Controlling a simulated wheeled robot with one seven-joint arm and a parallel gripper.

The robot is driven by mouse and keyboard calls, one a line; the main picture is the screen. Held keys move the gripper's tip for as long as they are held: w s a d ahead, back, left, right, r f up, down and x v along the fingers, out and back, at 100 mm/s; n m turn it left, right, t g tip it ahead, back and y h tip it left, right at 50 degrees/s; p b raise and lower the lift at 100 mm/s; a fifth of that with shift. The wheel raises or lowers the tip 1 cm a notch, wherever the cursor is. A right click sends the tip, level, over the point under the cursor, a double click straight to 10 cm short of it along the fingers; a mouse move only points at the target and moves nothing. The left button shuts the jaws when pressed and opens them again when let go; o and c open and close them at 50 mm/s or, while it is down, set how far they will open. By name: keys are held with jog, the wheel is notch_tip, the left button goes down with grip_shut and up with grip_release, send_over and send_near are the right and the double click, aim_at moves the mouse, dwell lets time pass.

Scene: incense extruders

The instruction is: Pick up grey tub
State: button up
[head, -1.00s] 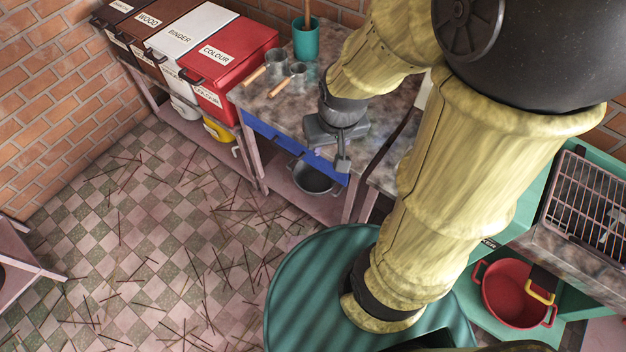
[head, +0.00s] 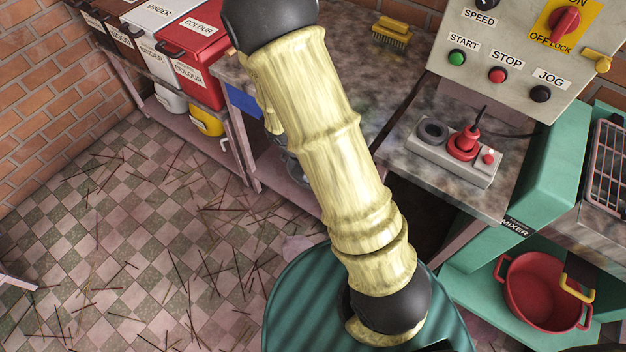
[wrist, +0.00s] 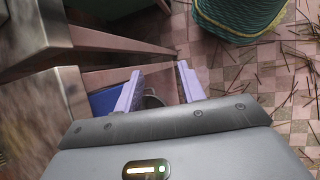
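The grey tub is low under the worktable with the blue drawer front. In the wrist view a small grey curved piece (wrist: 152,101), which looks like the tub's rim, shows between the fingers. The rest of it is hidden by my gripper. My gripper (wrist: 160,72) has its two pale purple fingers spread apart, with nothing visibly clasped. In the head view my arm covers the gripper and most of the tub's area, so their exact gap cannot be told.
The worktable's blue drawer front (head: 243,101) and a table leg (head: 240,150) are close to my arm. A red tub (head: 535,291) sits on the green mixer's lower shelf. A socket block (head: 440,150) is on the right-hand table. Thin sticks litter the open checkered floor (head: 130,240).

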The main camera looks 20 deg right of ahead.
jog(key=w+f+n+t+h+b, duration=0.2)
jog(key=w+f+n+t+b, duration=0.2)
jog(key=f, duration=1.1)
jog(key=w+d+f+n+t+h+b, duration=0.1)
jog(key=w+f+n+t+h+b, duration=0.2)
jog(key=f+n+b, duration=0.7)
jog(key=w+f+n+t+h+b, duration=0.3)
jog(key=w+f+n+t+b, duration=0.2)
jog(key=f+b, duration=0.8)
notch_tip(320, 180, down, 9)
jog(key=shift+w+d+r+n+t+b, duration=0.15)
jog(key=shift+d+n+t+b, duration=0.15)
jog(key=shift+n+t, duration=0.75)
jog(key=b+x, duration=0.5)
jog(key=x, duration=0.6)
jog(key=shift+w+d, duration=0.2)
jog(key=shift+d, duration=0.2)
jog(key=shift+w+d+r, duration=0.1)
jog(key=shift+r, duration=0.05)
jog(key=shift+d+b, duration=0.1)
jog(key=shift+b, duration=0.25)
